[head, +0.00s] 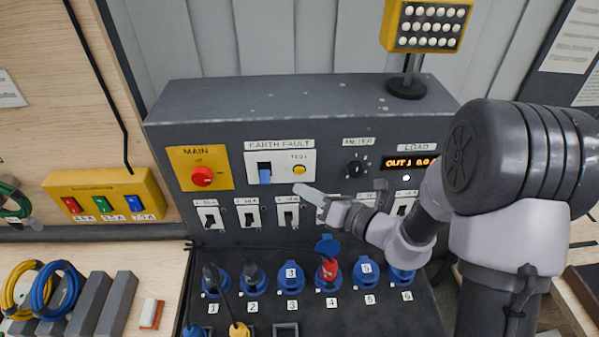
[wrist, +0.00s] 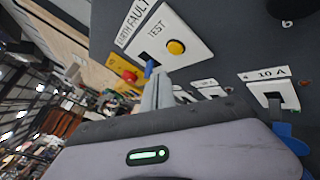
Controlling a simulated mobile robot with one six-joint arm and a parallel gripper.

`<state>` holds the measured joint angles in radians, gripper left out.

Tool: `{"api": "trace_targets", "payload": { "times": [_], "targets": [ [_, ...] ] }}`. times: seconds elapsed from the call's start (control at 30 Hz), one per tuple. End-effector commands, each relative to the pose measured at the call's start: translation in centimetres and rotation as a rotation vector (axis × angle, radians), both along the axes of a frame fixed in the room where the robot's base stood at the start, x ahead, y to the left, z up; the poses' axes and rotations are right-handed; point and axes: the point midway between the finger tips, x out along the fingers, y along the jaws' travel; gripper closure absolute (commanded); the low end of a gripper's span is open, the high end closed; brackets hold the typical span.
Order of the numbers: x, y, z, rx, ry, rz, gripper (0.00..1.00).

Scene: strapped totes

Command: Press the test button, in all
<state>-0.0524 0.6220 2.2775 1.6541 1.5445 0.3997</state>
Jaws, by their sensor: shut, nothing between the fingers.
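The yellow round test button (head: 299,170) sits under the label TEST on the white EARTH FAULT plate (head: 282,160) of the grey panel. It also shows in the wrist view (wrist: 176,47). A blue lever (head: 265,176) is left of the button on the same plate and points down. My gripper (head: 299,189) is shut and empty. Its fingertips are just below the button in the head view, near the plate's lower edge. In the wrist view, the fingers (wrist: 158,85) point toward the plate, and the button is not covered. A gap seems to remain between tips and button.
Left of the plate is a red MAIN knob (head: 202,176) on yellow. Right are a black meter knob (head: 356,167) and an orange LOAD display (head: 409,162). Several breakers (head: 251,215) sit below, above blue sockets (head: 291,277). A yellow lamp (head: 428,27) stands on top.

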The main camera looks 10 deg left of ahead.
Motion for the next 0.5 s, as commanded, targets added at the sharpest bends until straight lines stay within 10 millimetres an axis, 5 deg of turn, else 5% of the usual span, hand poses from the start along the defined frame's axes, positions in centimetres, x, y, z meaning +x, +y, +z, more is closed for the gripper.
{"api": "trace_targets", "payload": {
  "times": [0.2, 0.5],
  "targets": [
    [-2.0, -0.5, -0.1, -0.001, 0.000, 0.001, 1.00],
    [-2.3, -0.6, 0.0, 0.001, 0.000, 0.001, 1.00]
  ]
}}
